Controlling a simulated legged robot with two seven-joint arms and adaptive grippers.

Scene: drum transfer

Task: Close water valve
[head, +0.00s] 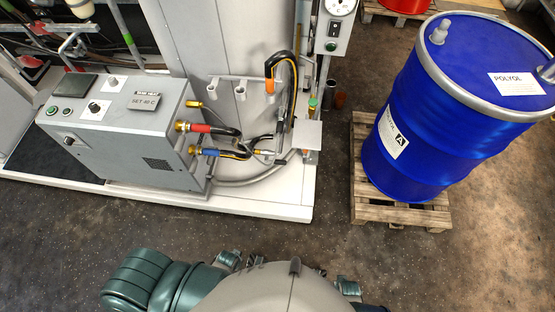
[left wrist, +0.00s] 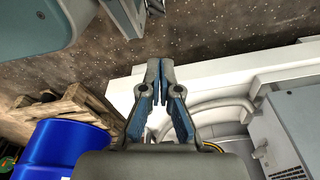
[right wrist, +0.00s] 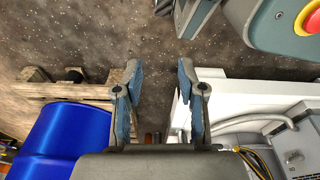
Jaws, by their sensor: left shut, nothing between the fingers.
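The grey temperature unit (head: 120,125) carries a red-marked hose fitting (head: 190,127) and a blue-marked hose fitting (head: 202,151) on its right side, with a small brass fitting (head: 194,104) above them. A green-topped fitting (head: 312,103) stands by the pipework further right. I cannot tell which part is the water valve. My left gripper (left wrist: 160,68) is shut and empty in the left wrist view, apart from the pipes. My right gripper (right wrist: 159,68) is open and empty in the right wrist view, above the floor between pallet and plinth. Neither touches any fitting.
A blue drum (head: 430,110) stands on a wooden pallet (head: 362,200) at the right. A white plinth (head: 265,205) carries the unit and a tall cabinet. Black hoses and a grey pipe run beside the unit. The dark floor (head: 60,230) in front is clear.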

